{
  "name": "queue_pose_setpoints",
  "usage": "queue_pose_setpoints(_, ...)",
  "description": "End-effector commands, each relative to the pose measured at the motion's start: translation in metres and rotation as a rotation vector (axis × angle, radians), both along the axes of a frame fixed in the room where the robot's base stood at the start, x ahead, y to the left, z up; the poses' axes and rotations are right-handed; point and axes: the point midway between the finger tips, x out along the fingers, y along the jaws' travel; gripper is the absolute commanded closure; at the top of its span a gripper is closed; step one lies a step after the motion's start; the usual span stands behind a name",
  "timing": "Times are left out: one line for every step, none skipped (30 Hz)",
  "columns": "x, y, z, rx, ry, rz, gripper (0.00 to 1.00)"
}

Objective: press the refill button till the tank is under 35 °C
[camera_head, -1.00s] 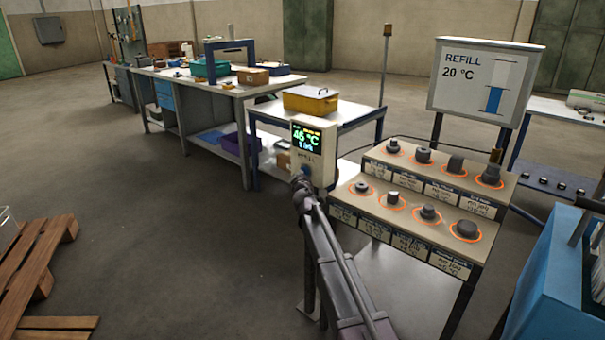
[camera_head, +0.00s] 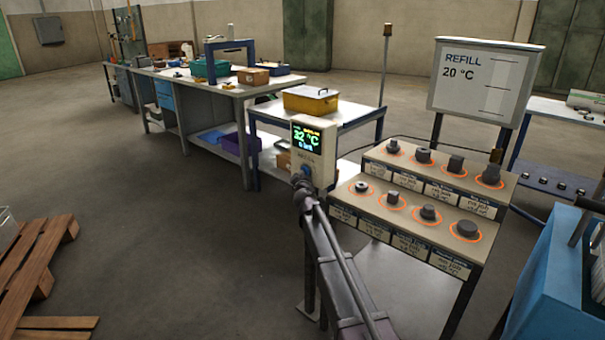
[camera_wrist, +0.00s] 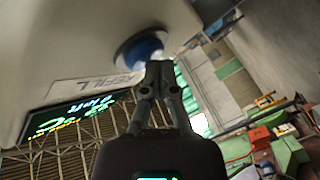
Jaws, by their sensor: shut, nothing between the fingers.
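The control box (camera_head: 325,172) on its post has a dark display (camera_head: 306,137) that reads 32 °C in green. A blue refill button (camera_head: 307,172) sits low on its face, and it also shows in the wrist view (camera_wrist: 145,50) above a label reading REFILL. My gripper (camera_head: 303,188) is shut and empty, with its fingertips just below and in front of the button. In the wrist view the fingertips (camera_wrist: 159,68) are close beside the button; I cannot tell whether they touch it. The REFILL board (camera_head: 482,85) reads 20 °C, and its gauge looks empty.
A sloped stand (camera_head: 420,200) with several dark parts in orange rings is right of the box. A yellow case (camera_head: 311,101) stands on a table behind. A blue cabinet (camera_head: 555,270) is at lower right, wooden pallets (camera_head: 40,262) at lower left. Open floor lies between.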

Motion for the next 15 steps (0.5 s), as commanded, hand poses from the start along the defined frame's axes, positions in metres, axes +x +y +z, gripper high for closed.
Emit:
queue_pose_setpoints(-0.001, 0.0, 0.0, 0.0, 0.001, -0.001, 1.0)
queue_pose_setpoints(-0.002, 0.001, 0.0, 0.0, 0.001, -0.001, 1.0)
queue_pose_setpoints(-0.004, 0.002, 0.0, 0.0, 0.001, -0.001, 1.0)
queue_pose_setpoints(-0.005, 0.003, 0.0, -0.001, 0.001, -0.001, 1.0)
queue_pose_setpoints(-0.006, 0.004, 0.0, -0.001, 0.001, -0.001, 1.0)
queue_pose_setpoints(-0.007, 0.005, 0.0, -0.001, 0.001, -0.001, 1.0)
queue_pose_setpoints(-0.008, 0.006, 0.0, -0.001, 0.0, 0.0, 1.0)
queue_pose_setpoints(-0.009, 0.007, 0.0, -0.001, 0.0, 0.0, 1.0)
queue_pose_setpoints(-0.011, 0.008, 0.0, 0.0, 0.0, 0.0, 1.0)
queue_pose_setpoints(-0.011, 0.009, 0.0, 0.0, 0.0, 0.0, 1.0)
queue_pose_setpoints(-0.012, 0.009, 0.0, 0.0, 0.0, 0.0, 1.0)
queue_pose_setpoints(-0.013, 0.01, 0.0, 0.0, 0.0, 0.0, 1.0)
queue_pose_setpoints(-0.013, 0.01, 0.0, 0.0, 0.0, 0.0, 1.0)
queue_pose_setpoints(-0.014, 0.011, 0.0, -0.001, 0.0, 0.0, 1.0)
queue_pose_setpoints(-0.014, 0.011, 0.0, -0.001, 0.0, 0.0, 1.0)
